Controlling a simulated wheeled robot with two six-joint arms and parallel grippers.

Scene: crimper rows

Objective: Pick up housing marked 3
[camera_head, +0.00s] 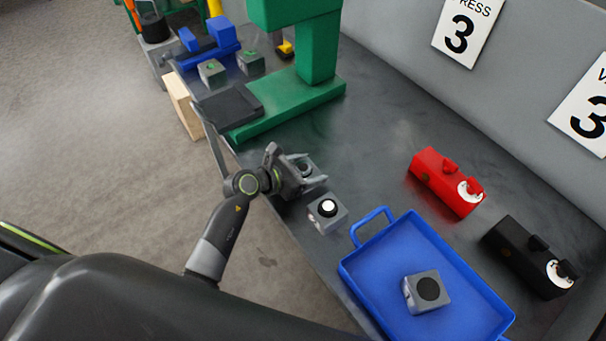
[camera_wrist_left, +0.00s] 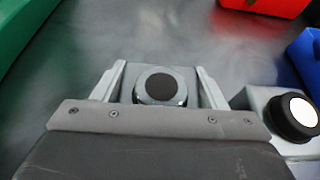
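My left gripper (camera_head: 309,169) is low over the table's near edge, its fingers on either side of a small grey housing (camera_wrist_left: 160,86) with a dark round top. In the left wrist view the fingers (camera_wrist_left: 160,84) stand apart, the housing between them; firm contact does not show. A second grey housing with a black ring and white top (camera_head: 327,210) stands just to the right, and also shows in the left wrist view (camera_wrist_left: 284,118). A third grey housing (camera_head: 428,291) with a dark top sits in the blue tray. No number is readable on any housing. My right gripper is out of view.
The blue tray (camera_head: 354,272) stands at the right front. A red block fixture (camera_head: 437,178) and a black one (camera_head: 520,255) stand near the wall. A green press (camera_head: 318,85) stands behind my gripper. Two grey blocks (camera_head: 231,68) lie near a blue fixture (camera_head: 208,45).

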